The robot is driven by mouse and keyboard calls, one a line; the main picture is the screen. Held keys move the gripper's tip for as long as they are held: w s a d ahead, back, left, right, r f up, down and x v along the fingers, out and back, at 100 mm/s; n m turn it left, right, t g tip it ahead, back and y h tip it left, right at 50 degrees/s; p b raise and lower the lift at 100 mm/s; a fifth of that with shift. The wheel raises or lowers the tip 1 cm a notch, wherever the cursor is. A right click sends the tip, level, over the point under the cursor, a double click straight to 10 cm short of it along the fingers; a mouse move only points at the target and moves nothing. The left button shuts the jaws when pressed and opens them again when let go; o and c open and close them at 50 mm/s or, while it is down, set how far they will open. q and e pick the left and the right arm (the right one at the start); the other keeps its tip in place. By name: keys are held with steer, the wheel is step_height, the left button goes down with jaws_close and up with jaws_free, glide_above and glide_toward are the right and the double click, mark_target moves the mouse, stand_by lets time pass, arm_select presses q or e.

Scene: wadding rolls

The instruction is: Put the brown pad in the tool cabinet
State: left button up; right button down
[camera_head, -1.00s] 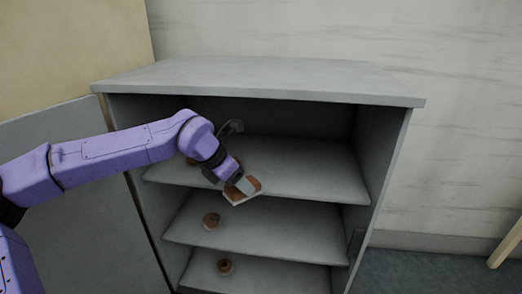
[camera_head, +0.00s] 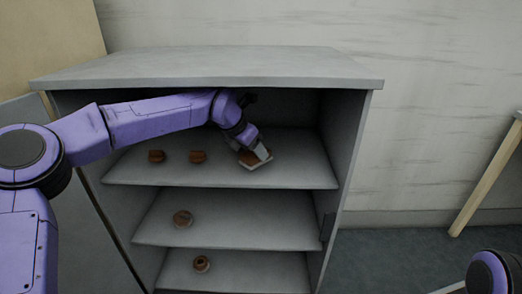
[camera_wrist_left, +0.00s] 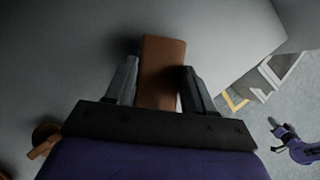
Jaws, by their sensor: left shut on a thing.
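The brown pad (camera_head: 250,158) is a flat block with a pale edge. It is inside the grey tool cabinet (camera_head: 205,66), at the right part of the top shelf (camera_head: 295,165). My left gripper (camera_head: 261,151) is shut on it; I cannot tell whether the pad touches the shelf. In the left wrist view the pad (camera_wrist_left: 162,70) stands between the two fingers of the gripper (camera_wrist_left: 158,88). My right arm shows at the lower right of the head view. In the left wrist view my right gripper (camera_wrist_left: 275,125) is small and its jaws are unclear.
Two brown rolls (camera_head: 157,156) (camera_head: 198,157) sit on the top shelf, left of the pad. One roll (camera_head: 182,218) is on the middle shelf and one (camera_head: 202,263) on the lower shelf. A wooden leg (camera_head: 487,178) stands at right.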

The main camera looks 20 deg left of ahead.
arm_select(q)
steer(key=w+d, duration=0.1)
steer(key=w+f, duration=0.1)
steer(key=shift+w+d+f+b, duration=0.3)
steer(key=shift+d, duration=0.05)
steer(key=shift+a, duration=0.15)
steer(key=o, duration=1)
steer(key=shift+f, duration=0.1)
steer(key=shift+o, duration=0.2)
